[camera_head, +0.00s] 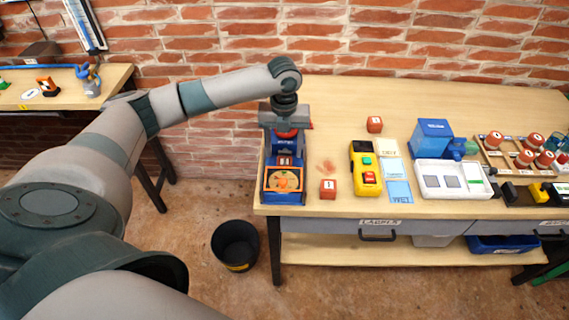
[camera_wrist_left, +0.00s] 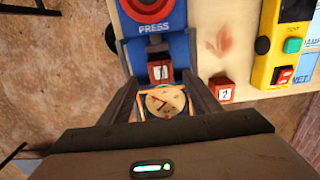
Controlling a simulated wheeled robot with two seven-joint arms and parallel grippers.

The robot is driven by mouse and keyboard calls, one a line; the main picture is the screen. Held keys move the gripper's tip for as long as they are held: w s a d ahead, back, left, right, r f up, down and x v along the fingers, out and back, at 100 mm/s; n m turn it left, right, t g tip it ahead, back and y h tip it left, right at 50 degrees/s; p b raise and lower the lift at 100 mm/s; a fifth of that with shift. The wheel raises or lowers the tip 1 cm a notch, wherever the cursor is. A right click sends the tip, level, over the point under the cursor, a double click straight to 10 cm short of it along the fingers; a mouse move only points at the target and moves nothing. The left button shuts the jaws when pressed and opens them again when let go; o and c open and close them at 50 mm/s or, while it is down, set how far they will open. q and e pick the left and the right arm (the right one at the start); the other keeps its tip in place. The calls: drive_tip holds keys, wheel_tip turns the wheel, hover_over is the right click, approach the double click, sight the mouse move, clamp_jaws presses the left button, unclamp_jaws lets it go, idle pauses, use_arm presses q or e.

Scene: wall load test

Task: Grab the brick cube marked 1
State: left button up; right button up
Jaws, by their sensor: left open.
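The brick cube marked 1 (camera_wrist_left: 161,71) appears to be the one on the blue press (camera_wrist_left: 172,22), below its red PRESS disc; its mark is small and hard to read. In the head view, that cube (camera_head: 285,161) sits under my gripper. My left gripper (camera_wrist_left: 162,84) is open, its two fingers spread to either side of the press lane, with the cube seen between and just beyond the tips. Nothing is held. My right gripper is not in view.
A second brick cube (camera_head: 328,189), apparently marked 2, stands right of the press, and a third (camera_head: 375,124) farther back. A yellow button box (camera_head: 365,168) is beside them. A black bucket (camera_head: 236,246) stands on the floor. The back of the bench is clear.

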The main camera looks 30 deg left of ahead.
sight(284, 162)
use_arm(q)
drive_tip(key=shift+f, duration=0.65)
drive_tip(key=shift+f, duration=0.15)
drive_tip(key=shift+f+p, duration=0.2)
drive_tip(key=shift+p, duration=0.15)
wheel_tip(284, 162, down, 4)
drive_tip(key=shift+p, duration=0.9)
drive_tip(key=shift+f, duration=0.3)
drive_tip(key=shift+c, duration=0.6)
